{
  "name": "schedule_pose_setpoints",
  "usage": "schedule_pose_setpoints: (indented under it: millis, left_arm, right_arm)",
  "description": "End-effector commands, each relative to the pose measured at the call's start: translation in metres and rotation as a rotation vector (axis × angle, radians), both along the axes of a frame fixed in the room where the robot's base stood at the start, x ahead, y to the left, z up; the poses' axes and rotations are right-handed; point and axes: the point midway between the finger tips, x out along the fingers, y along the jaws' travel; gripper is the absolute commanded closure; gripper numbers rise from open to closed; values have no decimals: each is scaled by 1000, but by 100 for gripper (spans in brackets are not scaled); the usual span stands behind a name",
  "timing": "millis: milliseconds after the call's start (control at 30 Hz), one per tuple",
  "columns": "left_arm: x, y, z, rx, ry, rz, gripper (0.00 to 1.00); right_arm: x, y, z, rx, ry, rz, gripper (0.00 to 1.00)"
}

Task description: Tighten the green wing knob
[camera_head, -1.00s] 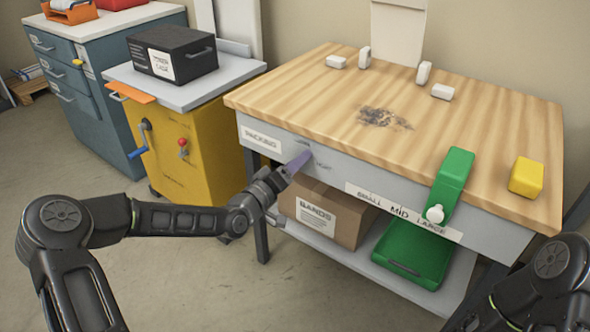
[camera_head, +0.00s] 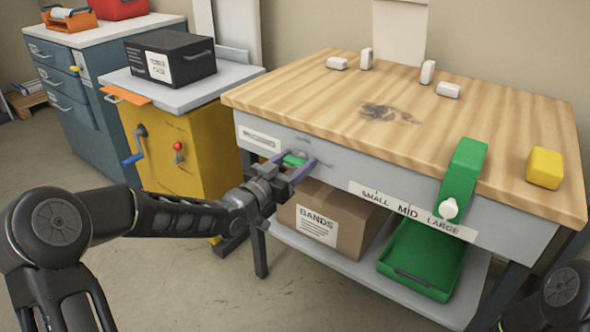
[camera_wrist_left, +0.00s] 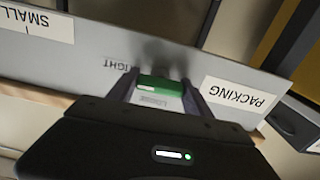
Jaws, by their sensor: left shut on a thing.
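The green wing knob (camera_head: 293,160) sits on the grey front apron of the wooden bench, close to the PACKING label. My left gripper (camera_head: 296,165) reaches it from the front, with its two purple fingers on either side of the knob, shut on it. The left wrist view also shows the green knob (camera_wrist_left: 160,90) between the fingers, beside partly covered lettering ending in "IGHT". Part of the knob is hidden by the gripper. My right arm shows only at the lower right edge, and its gripper is out of view.
A green slider (camera_head: 463,180) with a white knob hangs over the apron by the SMALL, MID, LARGE scale. A BANDS box (camera_head: 355,220) and a green tray (camera_head: 425,255) are on the lower shelf. A yellow block (camera_head: 544,168) and several white blocks lie on the bench top.

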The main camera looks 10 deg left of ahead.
Motion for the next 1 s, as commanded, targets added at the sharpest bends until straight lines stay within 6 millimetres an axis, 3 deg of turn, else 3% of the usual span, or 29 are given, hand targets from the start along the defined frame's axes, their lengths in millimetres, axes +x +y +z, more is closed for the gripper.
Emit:
schedule_pose_setpoints:
  millis: [600,633,867,1000]
  left_arm:
    - [0,0,-2,54,-15,0,82]
    - [0,0,-2,54,-15,0,39]
    - [0,0,-1,51,-17,0,20]
    - [0,0,-1,51,-18,0,20]
  right_arm:
    - [2,-1,-7,-3,-4,-4,7]
    - [2,-1,-7,-3,-4,-4,7]
    - [2,-1,-7,-3,-4,-4,7]
    - [2,-1,-7,-3,-4,-4,7]
